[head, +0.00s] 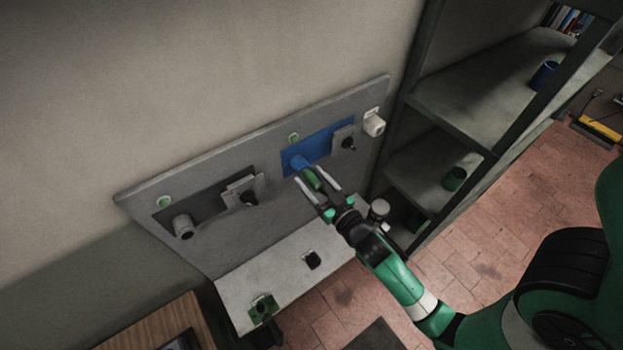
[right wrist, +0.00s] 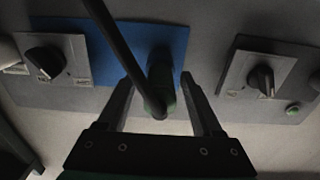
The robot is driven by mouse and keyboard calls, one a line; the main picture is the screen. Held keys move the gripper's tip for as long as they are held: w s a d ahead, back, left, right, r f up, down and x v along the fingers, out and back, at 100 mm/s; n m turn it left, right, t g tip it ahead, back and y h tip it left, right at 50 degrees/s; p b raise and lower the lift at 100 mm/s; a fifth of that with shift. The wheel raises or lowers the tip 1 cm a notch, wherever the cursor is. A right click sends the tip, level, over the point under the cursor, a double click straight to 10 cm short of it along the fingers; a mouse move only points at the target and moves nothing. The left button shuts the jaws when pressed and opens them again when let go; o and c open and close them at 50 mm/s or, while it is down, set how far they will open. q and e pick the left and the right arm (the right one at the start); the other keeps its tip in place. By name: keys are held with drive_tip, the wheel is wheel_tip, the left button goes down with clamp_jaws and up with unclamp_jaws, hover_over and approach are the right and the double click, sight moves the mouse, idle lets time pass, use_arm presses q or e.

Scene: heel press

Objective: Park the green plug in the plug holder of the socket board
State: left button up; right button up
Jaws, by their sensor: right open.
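The green plug (head: 313,179) sits at the blue socket (head: 299,163) on the blue panel of the grey socket board (head: 262,150). My right gripper (head: 318,182) is open, with one finger on each side of the plug. The right wrist view also shows the plug (right wrist: 161,88) between the two spread fingers (right wrist: 158,92), with a gap on either side. A green bracket with a dark opening (head: 263,307) is on the pale ledge below the board; it looks like a plug holder. My left gripper is not in view.
Black rotary switches (head: 249,197) (head: 348,143) flank the blue panel. A grey cylindrical socket (head: 182,227) protrudes at the left, and a white box (head: 374,122) at the right. A dark cable (right wrist: 120,45) crosses the wrist view. A shelf (head: 455,100) stands right of the board.

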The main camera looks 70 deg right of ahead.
sight(321, 190)
idle(0.6)
clamp_jaws()
drive_tip(key=shift+s+a, duration=0.1)
drive_tip(key=shift+s, duration=0.05)
idle(1.3)
drive_tip(key=shift+b+v, duration=0.6)
drive_tip(key=shift+v, duration=0.75)
drive_tip(key=shift+b+v, duration=0.6)
drive_tip(key=shift+v, duration=0.9)
